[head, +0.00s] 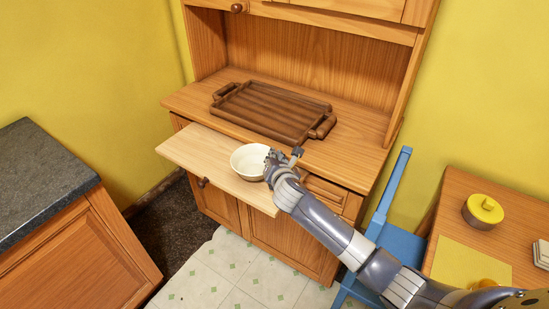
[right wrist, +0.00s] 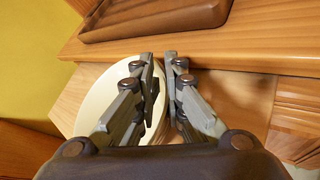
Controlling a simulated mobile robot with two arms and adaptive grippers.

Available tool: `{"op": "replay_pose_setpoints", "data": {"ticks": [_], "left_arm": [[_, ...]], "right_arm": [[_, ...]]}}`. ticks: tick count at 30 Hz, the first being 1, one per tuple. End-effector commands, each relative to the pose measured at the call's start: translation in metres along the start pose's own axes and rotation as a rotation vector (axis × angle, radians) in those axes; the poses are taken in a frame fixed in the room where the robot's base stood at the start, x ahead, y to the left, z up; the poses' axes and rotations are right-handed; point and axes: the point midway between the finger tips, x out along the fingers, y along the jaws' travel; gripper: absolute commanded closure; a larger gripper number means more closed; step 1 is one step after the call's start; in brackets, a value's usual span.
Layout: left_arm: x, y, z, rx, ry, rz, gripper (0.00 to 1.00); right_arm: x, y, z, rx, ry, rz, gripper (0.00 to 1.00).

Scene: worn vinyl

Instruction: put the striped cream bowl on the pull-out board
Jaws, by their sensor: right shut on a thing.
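The cream bowl (head: 249,161) is over the pull-out board (head: 205,157), near the board's right part. It looks upright; I cannot tell whether it rests on the board or is just above it. My right gripper (head: 279,158) is shut on the bowl's right rim. In the right wrist view the two fingers (right wrist: 160,95) pinch the wall of the bowl (right wrist: 95,105), one inside and one outside. The pull-out board (right wrist: 185,90) shows beyond and to the right of the fingers. Stripes on the bowl are hard to make out. My left gripper is not in view.
A brown wooden tray (head: 272,111) lies on the hutch counter (head: 195,98) just above the board. A blue chair (head: 392,215) stands to the right, beside a table with a yellow-lidded tin (head: 483,210). A dark counter (head: 38,185) is at left. The board's left part is clear.

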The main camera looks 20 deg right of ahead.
Motion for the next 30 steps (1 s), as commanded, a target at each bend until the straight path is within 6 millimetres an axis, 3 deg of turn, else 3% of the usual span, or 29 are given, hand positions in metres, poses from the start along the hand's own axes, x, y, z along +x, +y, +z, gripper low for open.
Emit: {"op": "replay_pose_setpoints", "data": {"ticks": [2,3,6,20,30], "left_arm": [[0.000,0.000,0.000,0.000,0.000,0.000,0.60],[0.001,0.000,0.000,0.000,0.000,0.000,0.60],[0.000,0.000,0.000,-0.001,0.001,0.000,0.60],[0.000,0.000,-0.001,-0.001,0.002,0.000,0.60],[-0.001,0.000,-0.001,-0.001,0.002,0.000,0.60]], "right_arm": [[0.000,0.000,0.000,0.001,-0.002,0.002,1.00],[0.001,-0.001,-0.002,0.000,0.000,0.000,0.88],[0.000,-0.001,-0.001,0.000,0.000,0.000,0.69],[-0.006,0.000,0.000,-0.001,0.000,0.000,0.69],[-0.054,0.000,0.000,-0.001,0.001,0.001,0.69]]}}
